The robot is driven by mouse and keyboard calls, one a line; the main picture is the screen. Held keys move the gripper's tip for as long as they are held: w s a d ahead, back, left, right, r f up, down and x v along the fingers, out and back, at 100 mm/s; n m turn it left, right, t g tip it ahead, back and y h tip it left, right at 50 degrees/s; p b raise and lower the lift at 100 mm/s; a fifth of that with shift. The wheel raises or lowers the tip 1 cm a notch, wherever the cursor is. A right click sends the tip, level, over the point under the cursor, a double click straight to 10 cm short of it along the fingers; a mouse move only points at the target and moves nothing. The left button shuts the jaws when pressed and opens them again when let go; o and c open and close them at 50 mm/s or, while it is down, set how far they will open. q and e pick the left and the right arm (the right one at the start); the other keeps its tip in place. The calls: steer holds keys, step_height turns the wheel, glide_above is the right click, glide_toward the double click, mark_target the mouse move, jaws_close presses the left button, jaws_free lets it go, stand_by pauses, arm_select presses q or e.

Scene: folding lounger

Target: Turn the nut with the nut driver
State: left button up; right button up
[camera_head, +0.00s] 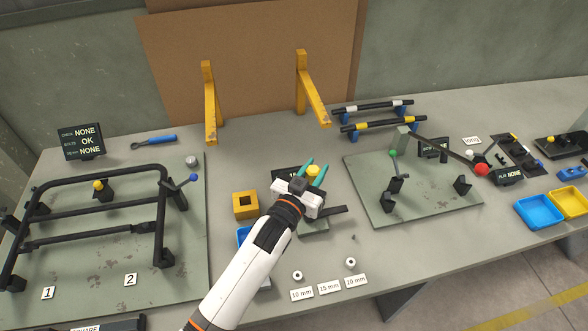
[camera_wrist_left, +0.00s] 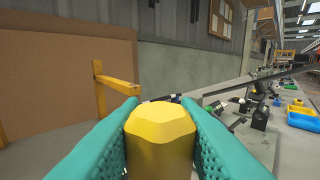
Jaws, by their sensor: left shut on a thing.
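My left gripper (camera_head: 313,174) is over the middle of the bench, with its teal fingers shut on a yellow faceted handle (camera_head: 313,169), which looks like the nut driver's. In the left wrist view this yellow handle (camera_wrist_left: 160,136) stands between the two teal fingers (camera_wrist_left: 160,135). Its lower end is hidden by the gripper and arm, so I cannot tell whether it touches a nut. A dark bar and a grey block (camera_head: 314,227) show just below the gripper. Two pale round pieces, one on the left (camera_head: 297,275) and one on the right (camera_head: 351,262), lie near the size labels. My right gripper is not in view.
A black tube frame (camera_head: 87,207) stands on the left plate. A yellow holder (camera_head: 245,205) and a partly hidden blue tray are beside my arm. Yellow brackets (camera_head: 209,105) stand behind. A plate with clamps (camera_head: 415,200) is to the right, with blue (camera_head: 538,212) and yellow trays beyond.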

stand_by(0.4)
arm_select(q)
steer(key=shift+f, duration=0.15)
steer(key=shift+f+b, duration=2.1)
steer(key=shift+f, duration=0.65)
steer(key=shift+f, duration=0.15)
steer(key=shift+f, duration=0.35)
steer(key=shift+f, duration=0.55)
stand_by(0.3)
steer(key=o, duration=1.1)
